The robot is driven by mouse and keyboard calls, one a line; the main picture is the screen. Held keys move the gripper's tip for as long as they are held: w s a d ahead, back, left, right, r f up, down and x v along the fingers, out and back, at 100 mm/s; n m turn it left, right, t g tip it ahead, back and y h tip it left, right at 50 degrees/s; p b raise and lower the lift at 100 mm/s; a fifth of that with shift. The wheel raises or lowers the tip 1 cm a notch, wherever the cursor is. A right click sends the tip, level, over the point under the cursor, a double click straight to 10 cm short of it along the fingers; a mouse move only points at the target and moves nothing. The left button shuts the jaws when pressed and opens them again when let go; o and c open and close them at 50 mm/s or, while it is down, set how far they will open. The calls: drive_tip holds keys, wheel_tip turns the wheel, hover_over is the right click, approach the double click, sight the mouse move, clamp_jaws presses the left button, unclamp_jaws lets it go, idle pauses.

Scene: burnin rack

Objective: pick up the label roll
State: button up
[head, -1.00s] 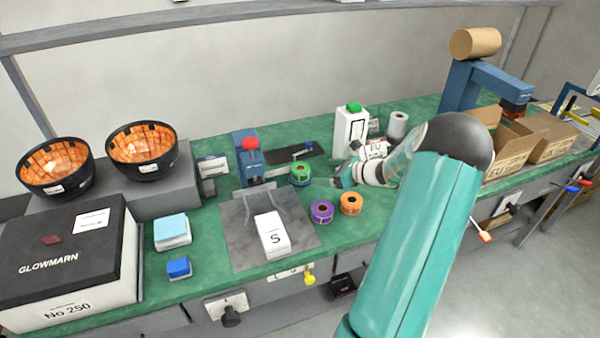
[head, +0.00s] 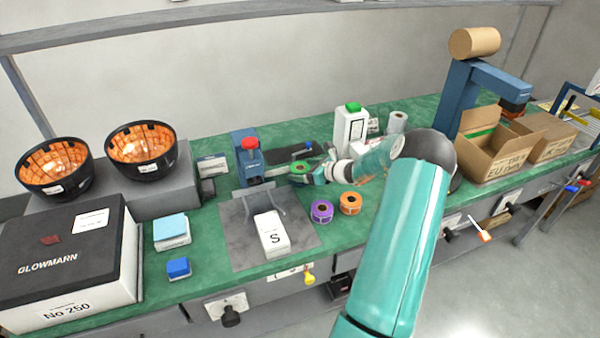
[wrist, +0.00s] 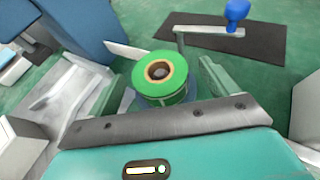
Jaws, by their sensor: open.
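Three label rolls lie on the green bench mat. The green roll (head: 300,166) is beside the blue press, with the purple roll (head: 322,211) and the orange roll (head: 351,203) nearer the front edge. My gripper (head: 306,175) is at the green roll and partly hides it in the head view. In the wrist view the green roll (wrist: 161,76) lies flat, its brown core facing up. The open jaws (wrist: 162,84) have one finger on each side of it. I cannot tell whether either finger touches it.
The blue press (head: 248,162) with a red knob stands left of the green roll. A grey plate (head: 240,245) with a white box marked S (head: 271,234) is in front. A white bottle (head: 349,129) with a green cap stands behind my wrist. A dark pad (wrist: 225,36) lies beyond the roll.

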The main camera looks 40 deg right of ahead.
drive_tip(key=shift+x, duration=1.15)
drive_tip(key=shift+r, duration=0.1)
drive_tip(key=c, duration=1.1)
drive_tip(key=shift+r, duration=0.5)
wheel_tip(320, 180, up, 2)
drive_tip(key=shift+r, duration=0.15)
drive_tip(key=s+a+r, duration=0.8)
drive_tip(key=s+r, duration=0.1)
drive_tip(key=s, duration=0.2)
drive_tip(key=shift+s+r, duration=0.25)
drive_tip(key=shift+r, duration=0.05)
